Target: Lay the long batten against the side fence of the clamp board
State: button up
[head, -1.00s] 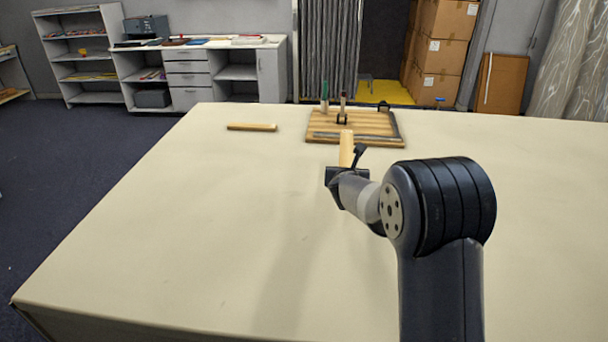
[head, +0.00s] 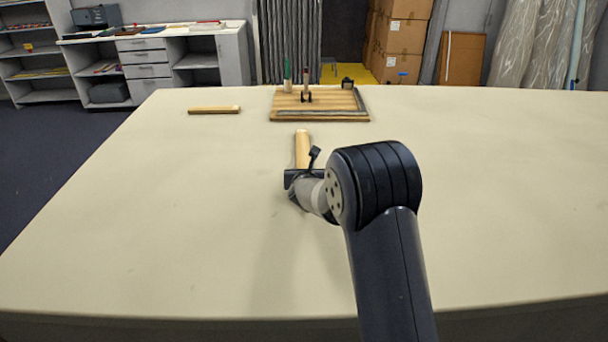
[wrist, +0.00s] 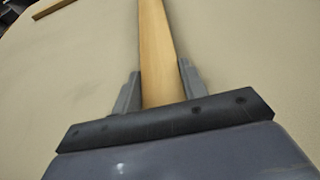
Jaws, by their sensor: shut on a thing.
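My gripper (head: 301,170) is shut on a pale wooden batten (head: 302,148), which points away from me toward the clamp board. In the wrist view the batten (wrist: 157,50) runs between the two grey fingers (wrist: 160,80) and out past the top edge, so its far end is hidden there. The clamp board (head: 290,113) lies flat farther back, with a clear gap between it and the batten. Grey strips run along its near edge (head: 325,112) and its right side (head: 360,100).
A second wooden batten (head: 214,110) lies on the table to the left of the board; part of it shows in the wrist view (wrist: 52,9). A small dark fitting (head: 347,83) sits at the board's back right. The cloth table (head: 160,220) is otherwise clear.

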jog(key=o, duration=0.7)
jog(key=shift+f, duration=0.1)
jog(key=o, duration=0.4)
jog(key=shift+o, duration=0.2)
jog(key=shift+r, duration=0.2)
